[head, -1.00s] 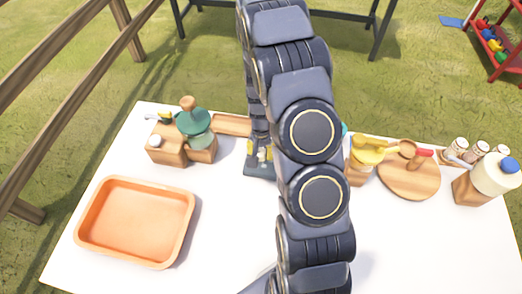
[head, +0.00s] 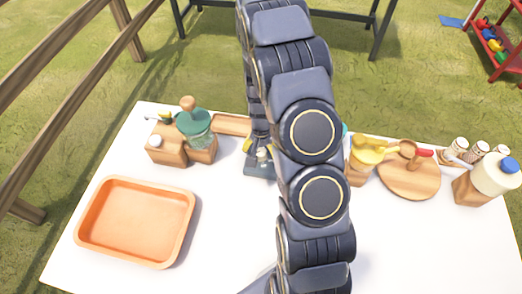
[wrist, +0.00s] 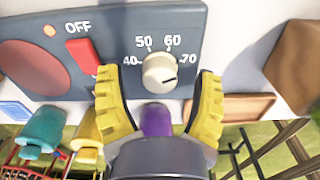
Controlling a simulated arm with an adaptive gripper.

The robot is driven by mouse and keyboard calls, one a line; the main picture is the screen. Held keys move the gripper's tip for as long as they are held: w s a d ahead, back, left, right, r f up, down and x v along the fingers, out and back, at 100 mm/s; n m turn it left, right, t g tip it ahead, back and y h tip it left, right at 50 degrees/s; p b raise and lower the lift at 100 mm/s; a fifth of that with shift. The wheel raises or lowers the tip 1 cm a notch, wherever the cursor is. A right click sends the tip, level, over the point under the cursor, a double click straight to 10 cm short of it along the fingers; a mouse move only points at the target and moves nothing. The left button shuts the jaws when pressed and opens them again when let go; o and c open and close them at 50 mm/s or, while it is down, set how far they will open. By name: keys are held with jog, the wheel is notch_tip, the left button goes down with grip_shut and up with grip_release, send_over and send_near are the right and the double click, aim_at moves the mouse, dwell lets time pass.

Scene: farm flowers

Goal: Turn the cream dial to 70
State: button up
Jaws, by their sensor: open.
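The cream dial (wrist: 158,70) sits on a dark blue-grey panel (wrist: 222,22) in the wrist view. The numbers 40, 50, 60 and 70 run around it from left to right. The dial's dark mark points right, a little below the 70. My gripper (wrist: 158,88) is open, with one yellow finger on each side of the dial and a visible gap to it. In the head view, the panel (head: 259,170) stands at the middle of the white table, and my arm hides part of it.
A red switch (wrist: 83,55) marked OFF and a red disc (wrist: 32,58) lie left of the dial. An orange tray (head: 137,222) is at the table's left. A green-lidded jar (head: 196,128) stands left of the panel. A round wooden board (head: 409,180) lies to the right.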

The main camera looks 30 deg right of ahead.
aim_at(261, 152)
notch_tip(261, 152, up, 12)
dwell(0.5)
dwell(0.4)
jog(key=s+a+r+n, duration=0.6)
jog(key=s+a+r, duration=0.4)
jog(key=a+r, duration=0.1)
jog(key=s+a+r+n+g, duration=0.1)
jog(key=s+a+r+n, duration=0.1)
jog(key=s, duration=0.3)
jog(key=s+a+r+n, duration=0.2)
jog(key=s, duration=0.4)
jog(key=shift+s+r+n+g, duration=0.2)
jog(key=shift+s+n+g, duration=0.1)
jog(key=shift+g, duration=0.1)
jog(key=shift+w, duration=0.1)
